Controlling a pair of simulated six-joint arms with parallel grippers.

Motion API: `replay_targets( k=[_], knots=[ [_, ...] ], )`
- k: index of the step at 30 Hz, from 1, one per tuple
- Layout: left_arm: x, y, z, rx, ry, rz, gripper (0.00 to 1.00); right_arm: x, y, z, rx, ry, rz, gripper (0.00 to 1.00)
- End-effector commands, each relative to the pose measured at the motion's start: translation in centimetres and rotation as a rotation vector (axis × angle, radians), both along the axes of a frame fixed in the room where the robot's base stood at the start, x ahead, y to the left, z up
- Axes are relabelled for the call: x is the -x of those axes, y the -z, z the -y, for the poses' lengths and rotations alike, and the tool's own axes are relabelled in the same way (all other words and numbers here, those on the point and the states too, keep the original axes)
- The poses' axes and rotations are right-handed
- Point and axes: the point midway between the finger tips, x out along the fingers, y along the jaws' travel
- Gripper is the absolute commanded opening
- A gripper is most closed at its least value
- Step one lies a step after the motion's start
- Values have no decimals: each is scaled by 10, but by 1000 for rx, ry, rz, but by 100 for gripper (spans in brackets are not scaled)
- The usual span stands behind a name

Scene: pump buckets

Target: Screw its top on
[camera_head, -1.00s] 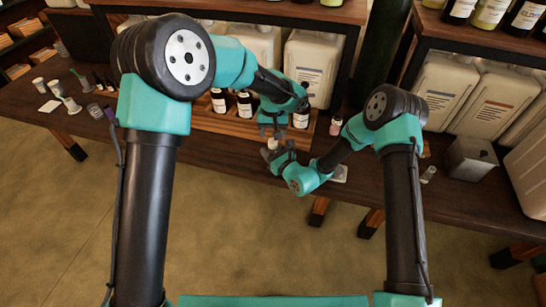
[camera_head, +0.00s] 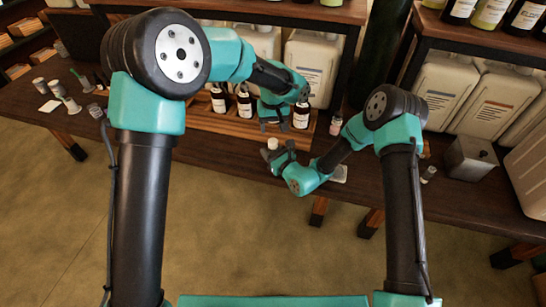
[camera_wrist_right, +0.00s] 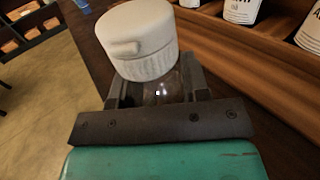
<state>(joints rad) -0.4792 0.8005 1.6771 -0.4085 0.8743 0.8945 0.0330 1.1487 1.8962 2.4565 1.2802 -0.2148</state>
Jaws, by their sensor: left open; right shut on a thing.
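A small clear bottle (camera_wrist_right: 162,92) stands in the jaws of my right gripper (camera_wrist_right: 158,94), which is shut on it. The white ribbed top (camera_wrist_right: 146,42), with a short nub on its side, sits over the bottle's mouth. How tightly it is seated I cannot tell. In the head view, the white top (camera_head: 273,143) shows just above my right gripper (camera_head: 278,154), and the bottle is mostly hidden. My left gripper (camera_head: 273,123) is open and empty above the top, apart from it.
A wooden rack with dark labelled bottles (camera_head: 244,105) stands just behind the grippers. A pink bottle (camera_head: 336,126) and a pale flat pad (camera_head: 340,173) are to the right. A metal box (camera_head: 470,157) is farther right. The dark table (camera_head: 235,152) is clear left of the grippers.

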Motion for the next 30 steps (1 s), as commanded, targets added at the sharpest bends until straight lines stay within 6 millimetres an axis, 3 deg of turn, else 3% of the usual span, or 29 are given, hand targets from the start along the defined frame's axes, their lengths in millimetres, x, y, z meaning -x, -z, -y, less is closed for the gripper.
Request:
replay_targets(
  k=[16,28,30],
  knots=[
    [1,67,0,-2,1,-2,59,0,0,0,0,0,0,0],
    [0,74,0,-1,0,-1,59,0,0,0,0,0,0,0],
    [0,74,0,-1,0,-1,53,0,0,0,0,0,0,0]
  ],
)
